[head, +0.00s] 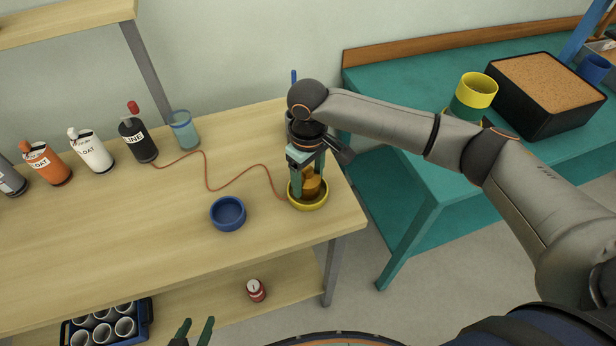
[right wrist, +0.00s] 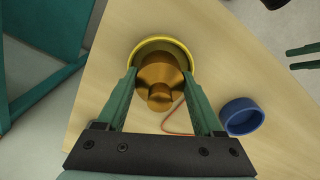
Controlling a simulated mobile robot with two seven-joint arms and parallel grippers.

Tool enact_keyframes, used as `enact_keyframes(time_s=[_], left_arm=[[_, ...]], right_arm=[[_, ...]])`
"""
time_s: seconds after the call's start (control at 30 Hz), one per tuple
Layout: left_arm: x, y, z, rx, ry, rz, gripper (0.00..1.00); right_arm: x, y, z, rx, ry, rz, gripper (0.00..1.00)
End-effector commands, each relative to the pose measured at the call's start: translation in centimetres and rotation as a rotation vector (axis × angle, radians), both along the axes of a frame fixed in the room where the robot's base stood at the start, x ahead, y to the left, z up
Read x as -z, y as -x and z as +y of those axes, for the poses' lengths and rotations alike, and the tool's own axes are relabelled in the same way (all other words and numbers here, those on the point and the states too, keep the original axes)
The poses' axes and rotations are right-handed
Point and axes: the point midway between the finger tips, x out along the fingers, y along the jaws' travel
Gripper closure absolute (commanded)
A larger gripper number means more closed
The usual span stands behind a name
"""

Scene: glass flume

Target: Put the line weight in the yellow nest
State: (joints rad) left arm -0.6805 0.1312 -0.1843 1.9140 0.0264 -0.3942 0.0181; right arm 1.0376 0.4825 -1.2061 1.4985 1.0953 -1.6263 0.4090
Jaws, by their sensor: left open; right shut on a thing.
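The line weight (head: 311,186) is a brass-coloured knobbed piece. My right gripper (head: 308,188) is shut on it, with one finger on each side; the right wrist view also shows the weight (right wrist: 160,82) between the fingers. The yellow nest (head: 308,206) is a shallow round bowl near the right end of the wooden table. The weight is over or inside the nest; whether it touches the bottom is hidden. An orange line (head: 212,188) runs from the black LINE bottle (head: 137,140) to the nest area. My left gripper (head: 195,328) is open and empty, low in front of the table.
A blue bowl (head: 228,214) sits just left of the nest. Several labelled bottles and a glass cup (head: 183,130) stand along the back. A teal bench (head: 400,90) stands to the right.

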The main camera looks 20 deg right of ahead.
Motion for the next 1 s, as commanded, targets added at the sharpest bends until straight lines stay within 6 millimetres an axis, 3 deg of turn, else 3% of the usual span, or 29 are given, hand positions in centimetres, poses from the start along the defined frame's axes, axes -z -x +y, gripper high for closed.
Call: enact_keyframes(time_s=[0.37, 0.4, 0.67, 1.0], left_arm=[[-0.22, -0.09, 0.00, 0.001, 0.000, -0.002, 0.50], [-0.19, -0.10, 0.01, 0.001, 0.000, -0.002, 0.50], [-0.16, -0.11, 0.01, 0.001, 0.000, -0.002, 0.50], [-0.08, -0.12, 0.02, 0.001, 0.000, -0.003, 0.50]], right_arm=[[0.37, 0.01, 0.08, 0.000, -0.001, 0.000, 1.00], [0.50, 0.04, 0.06, 0.000, 0.000, 0.001, 0.29], [0.48, 0.03, 0.05, 0.000, -0.001, 0.000, 0.01], [-0.28, -0.06, 0.08, 0.000, -0.001, -0.003, 0.01]])
